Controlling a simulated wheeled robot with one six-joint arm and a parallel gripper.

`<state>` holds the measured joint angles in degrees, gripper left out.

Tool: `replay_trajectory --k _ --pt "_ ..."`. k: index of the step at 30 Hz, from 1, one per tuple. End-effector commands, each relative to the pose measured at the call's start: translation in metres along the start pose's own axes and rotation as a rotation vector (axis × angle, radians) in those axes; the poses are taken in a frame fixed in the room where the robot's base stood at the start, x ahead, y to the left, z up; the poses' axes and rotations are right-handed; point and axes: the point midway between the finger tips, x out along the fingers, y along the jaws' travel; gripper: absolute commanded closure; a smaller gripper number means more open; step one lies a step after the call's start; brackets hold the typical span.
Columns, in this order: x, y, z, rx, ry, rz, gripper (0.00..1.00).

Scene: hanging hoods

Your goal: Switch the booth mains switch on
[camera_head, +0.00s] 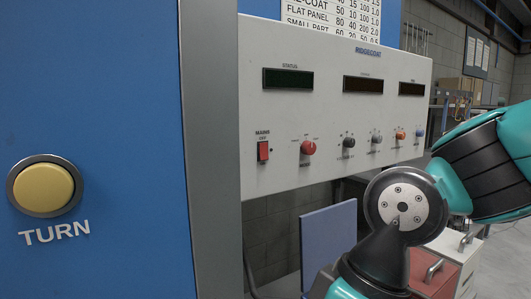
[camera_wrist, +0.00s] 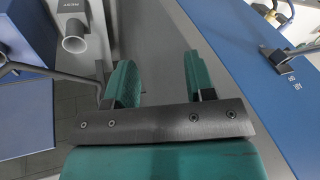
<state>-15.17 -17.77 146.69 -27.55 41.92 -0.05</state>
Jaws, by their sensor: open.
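The booth mains switch (camera_head: 263,151) is a small red rocker under the label MAINS, at the lower left of the white control panel (camera_head: 340,180) in the head view. The word under MAINS is small and seems to read OFF. The panel's displays are dark. My gripper (camera_wrist: 158,78) shows in the wrist view with its two green fingers apart and nothing between them. The gripper is outside the head view, where only my arm shows, right of and below the switch. The wrist view does not show the switch.
A blue wall with a yellow TURN button (camera_head: 44,188) stands at the left, its grey edge post (camera_head: 212,150) beside the panel. A red knob (camera_head: 308,148) and several others sit right of the switch. In the wrist view, a grey tube (camera_wrist: 75,36) marked REST is near the left finger.

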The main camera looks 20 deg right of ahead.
Motion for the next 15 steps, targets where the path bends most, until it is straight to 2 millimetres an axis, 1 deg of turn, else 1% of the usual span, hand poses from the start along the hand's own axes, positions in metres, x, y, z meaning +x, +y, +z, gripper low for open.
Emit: replay_trajectory --k 1,4,6,8,11,12,15 --pt "0.000 0.000 -0.001 -0.005 0.005 0.000 0.63" --pt "-0.002 0.003 -0.011 -0.049 0.046 0.001 0.86" --pt "-0.005 0.007 -0.024 -0.117 0.106 0.008 1.00" --pt "-0.009 0.013 -0.039 -0.199 0.179 0.026 1.00" --pt "-0.019 0.028 -0.070 -0.371 0.327 0.095 1.00" --pt "-0.025 0.035 -0.084 -0.446 0.387 0.138 1.00" --pt "-0.043 0.056 -0.113 -0.628 0.521 0.281 1.00"
